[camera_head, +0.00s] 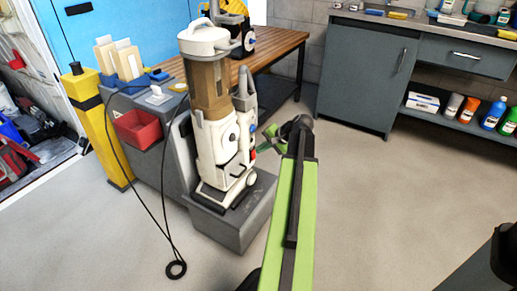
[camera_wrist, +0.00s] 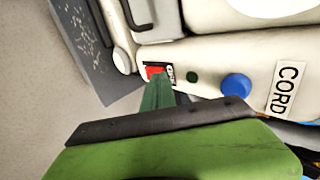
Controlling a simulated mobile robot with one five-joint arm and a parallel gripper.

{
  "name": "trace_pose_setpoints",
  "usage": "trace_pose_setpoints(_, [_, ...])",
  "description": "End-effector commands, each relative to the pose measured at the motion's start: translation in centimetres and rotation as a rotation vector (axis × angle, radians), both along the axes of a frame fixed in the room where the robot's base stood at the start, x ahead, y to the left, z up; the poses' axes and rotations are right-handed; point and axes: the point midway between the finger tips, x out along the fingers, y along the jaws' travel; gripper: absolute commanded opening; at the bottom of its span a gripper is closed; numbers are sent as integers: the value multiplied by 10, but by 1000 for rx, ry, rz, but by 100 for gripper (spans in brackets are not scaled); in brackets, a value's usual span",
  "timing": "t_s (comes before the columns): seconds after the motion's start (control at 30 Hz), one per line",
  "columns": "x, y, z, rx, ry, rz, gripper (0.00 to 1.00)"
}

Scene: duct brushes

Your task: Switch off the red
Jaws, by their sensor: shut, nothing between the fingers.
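A red switch (camera_wrist: 152,71) is set in the side of the white upright vacuum cleaner (camera_head: 212,130). A white label with dark print lies beside it in the wrist view. A small red patch (camera_head: 253,154) shows on the vacuum's right side in the head view. My gripper (camera_wrist: 158,79) is shut and empty, its green fingertips at the switch and covering its lower part. I cannot tell whether they touch it. In the head view my gripper (camera_head: 264,147) reaches the vacuum from the right.
A blue round button (camera_wrist: 236,87) and a dark green dot (camera_wrist: 191,77) are near the switch. The vacuum stands on a grey plinth (camera_head: 238,222). A black cord (camera_head: 165,205) hangs at the left.

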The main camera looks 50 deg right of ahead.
Motion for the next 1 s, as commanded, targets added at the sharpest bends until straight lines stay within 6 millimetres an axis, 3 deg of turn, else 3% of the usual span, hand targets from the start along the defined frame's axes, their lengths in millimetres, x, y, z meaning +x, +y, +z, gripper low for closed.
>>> trace_pose_setpoints(0.1, [-18, -1, 5, 2, -1, 3, 0])
trace_pose_setpoints(0.2, [-35, -5, 38, 0, -1, -1, 0])
trace_pose_setpoints(0.5, [-68, -8, 80, 1, 0, 4, 0])
trace_pose_setpoints(1.0, [-73, -8, 83, 0, 0, 7, 0])
